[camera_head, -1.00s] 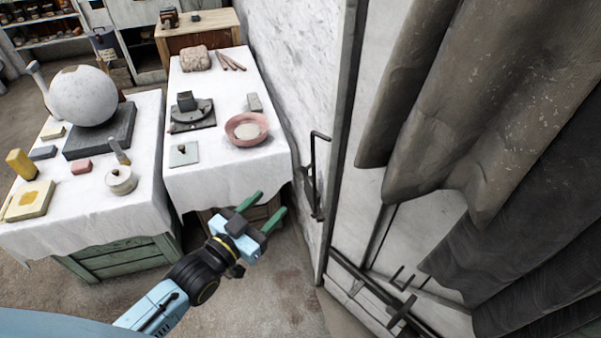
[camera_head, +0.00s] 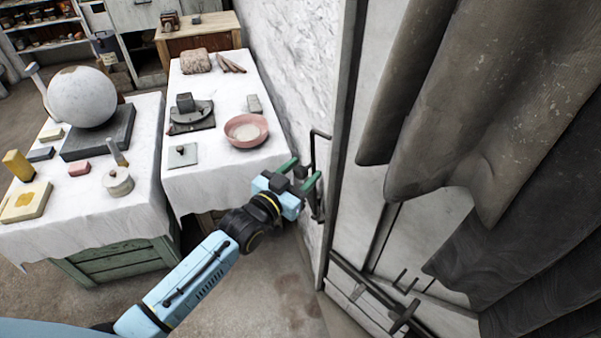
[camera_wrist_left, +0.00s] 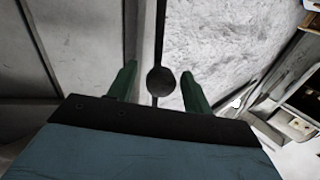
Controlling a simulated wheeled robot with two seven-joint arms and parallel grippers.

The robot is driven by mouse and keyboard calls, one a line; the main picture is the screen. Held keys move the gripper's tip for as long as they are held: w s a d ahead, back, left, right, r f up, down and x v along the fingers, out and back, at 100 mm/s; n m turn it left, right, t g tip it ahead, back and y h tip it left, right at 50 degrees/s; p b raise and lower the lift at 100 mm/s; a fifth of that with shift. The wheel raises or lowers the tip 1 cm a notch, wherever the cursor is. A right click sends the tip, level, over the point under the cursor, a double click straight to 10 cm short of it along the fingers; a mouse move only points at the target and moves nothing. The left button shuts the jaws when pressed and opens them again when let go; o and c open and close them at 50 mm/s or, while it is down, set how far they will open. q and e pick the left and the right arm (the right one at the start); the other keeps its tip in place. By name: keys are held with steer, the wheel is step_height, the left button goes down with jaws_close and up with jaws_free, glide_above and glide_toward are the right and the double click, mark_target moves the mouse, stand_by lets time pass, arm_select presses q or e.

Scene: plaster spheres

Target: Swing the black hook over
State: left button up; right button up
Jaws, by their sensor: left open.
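The black hook (camera_head: 313,142) is a thin dark bar mounted upright at the edge of the pale wall beside the door frame. Its lower part is partly hidden behind my left gripper (camera_head: 303,171). My left gripper is open, with its two green fingers pointing at the hook. In the left wrist view the dark bar and a round black knob (camera_wrist_left: 161,81) show between the open fingers (camera_wrist_left: 158,73). The fingers do not visibly press on it. My right gripper is not in view.
A white-clothed table (camera_head: 205,185) with a pink bowl (camera_head: 246,131) stands left of the hook. Another clothed table holds a large plaster sphere (camera_head: 82,97). Heavy grey-brown curtains (camera_head: 480,110) hang at the right in front of pale panels. Bare floor lies below my arm.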

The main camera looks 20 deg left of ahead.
arm_select(q)
jaws_close()
steer(key=shift+d, duration=0.1)
